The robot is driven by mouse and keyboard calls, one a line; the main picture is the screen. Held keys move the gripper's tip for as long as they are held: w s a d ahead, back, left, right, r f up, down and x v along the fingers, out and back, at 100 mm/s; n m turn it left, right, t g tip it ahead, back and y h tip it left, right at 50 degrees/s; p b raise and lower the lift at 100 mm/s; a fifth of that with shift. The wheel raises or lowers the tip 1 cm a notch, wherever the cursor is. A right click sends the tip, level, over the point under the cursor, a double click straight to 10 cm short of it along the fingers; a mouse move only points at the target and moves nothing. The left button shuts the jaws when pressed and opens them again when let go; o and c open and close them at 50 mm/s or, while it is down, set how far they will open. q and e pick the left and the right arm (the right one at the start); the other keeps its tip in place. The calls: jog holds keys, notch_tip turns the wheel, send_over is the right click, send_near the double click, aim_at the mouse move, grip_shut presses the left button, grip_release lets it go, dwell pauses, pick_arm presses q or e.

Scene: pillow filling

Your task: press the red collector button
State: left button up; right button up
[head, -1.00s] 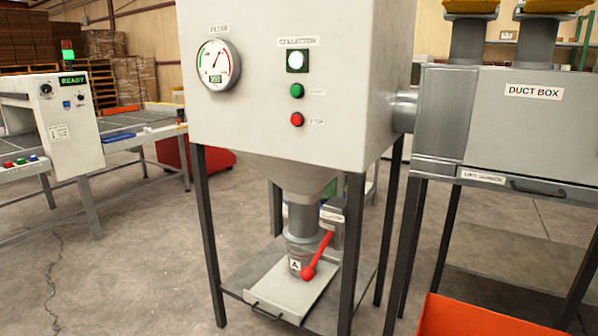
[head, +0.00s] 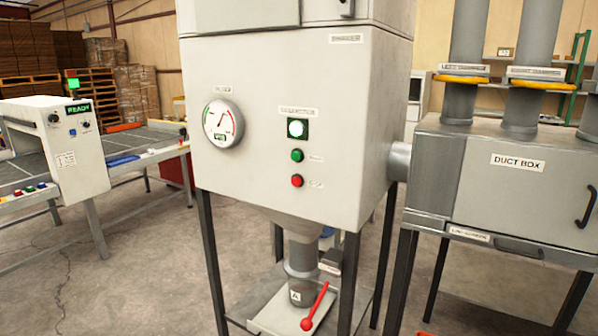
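The red collector button (head: 297,181) is on the front panel of the grey collector cabinet (head: 260,70), with a small label beside it. A green button (head: 297,156) sits just above it. A round gauge (head: 222,123) with a green and red scale is to the left on the same panel. Neither of my grippers is in the head view.
A red-handled lever (head: 315,305) hangs at the outlet below the cabinet, above a tray. The duct box (head: 510,180) stands at the right, joined by a pipe. A machine with a READY display (head: 77,108) is at the left. The floor (head: 140,270) between is clear.

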pick_arm(q)
jog(key=shift+w, duration=0.1)
grip_shut()
dwell(1.3)
